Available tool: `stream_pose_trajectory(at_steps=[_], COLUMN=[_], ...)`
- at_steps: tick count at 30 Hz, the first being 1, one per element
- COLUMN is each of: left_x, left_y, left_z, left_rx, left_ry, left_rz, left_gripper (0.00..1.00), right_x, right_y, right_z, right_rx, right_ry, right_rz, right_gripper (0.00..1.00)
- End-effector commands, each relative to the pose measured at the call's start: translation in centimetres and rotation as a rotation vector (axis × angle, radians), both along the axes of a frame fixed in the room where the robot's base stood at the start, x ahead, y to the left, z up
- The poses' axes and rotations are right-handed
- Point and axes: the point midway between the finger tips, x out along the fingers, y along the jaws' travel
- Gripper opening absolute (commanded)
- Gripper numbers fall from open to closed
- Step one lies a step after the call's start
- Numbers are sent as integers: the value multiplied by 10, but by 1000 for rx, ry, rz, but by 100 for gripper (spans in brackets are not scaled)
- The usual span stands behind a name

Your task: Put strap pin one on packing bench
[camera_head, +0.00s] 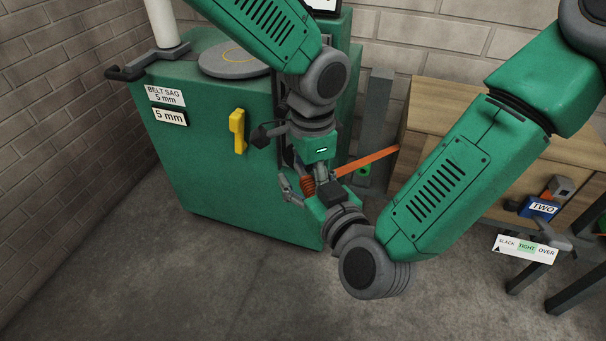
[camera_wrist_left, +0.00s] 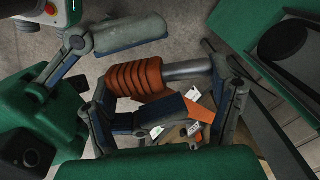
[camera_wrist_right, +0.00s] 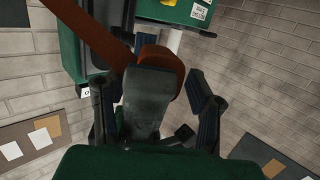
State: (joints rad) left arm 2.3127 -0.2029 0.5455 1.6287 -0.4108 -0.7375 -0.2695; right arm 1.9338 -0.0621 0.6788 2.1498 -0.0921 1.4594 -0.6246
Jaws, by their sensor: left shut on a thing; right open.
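The strap pin, an orange ribbed grip (camera_head: 308,185) with a metal shaft, is in front of the green machine. In the left wrist view the ribbed grip (camera_wrist_left: 135,78) lies sideways, its shaft (camera_wrist_left: 188,69) pointing right. My left gripper (camera_head: 317,172) is shut on it. My right gripper (camera_head: 302,198) is open close beside it; in the right wrist view its spread fingers (camera_wrist_right: 155,105) stand either side of a dark part and a rounded orange-brown end (camera_wrist_right: 162,63). Fingers overlap, so the exact contact is partly hidden. The packing bench appears to be the wooden one (camera_head: 445,105) at right.
The green machine (camera_head: 225,170) with a yellow handle (camera_head: 237,131) stands close behind the grippers. An orange strap (camera_head: 368,160) runs towards the wooden bench. A blue device marked TWO (camera_head: 539,207) and a SLACK/TIGHT/OVER gauge (camera_head: 525,249) are at right. Floor in front is clear.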

Motion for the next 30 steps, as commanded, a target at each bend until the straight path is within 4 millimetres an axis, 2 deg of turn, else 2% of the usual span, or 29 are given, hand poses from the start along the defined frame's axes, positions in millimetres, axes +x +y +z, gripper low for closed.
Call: stream_pose_trajectory(at_steps=[9,13,14,17,18,19,30], left_x=[0,0,0,1,1,1,1], left_y=[0,0,0,-1,-1,-1,-3], left_z=[0,0,0,1,1,1,5], left_rx=[0,0,-1,-3,-4,-4,-8], left_ry=[-1,-1,-2,-4,-4,-5,-5], left_rz=[0,0,0,0,0,0,1], left_gripper=[44,44,44,44,88,98,100], right_x=[2,2,2,1,1,0,0], right_y=[1,2,2,3,4,4,4], right_z=[0,0,0,0,0,1,0], right_rx=[0,-1,0,1,3,3,2], right_ry=[0,0,0,0,-1,-1,1], right_rz=[0,1,2,5,7,7,7], right_gripper=[48,3,0,0,0,0,0])
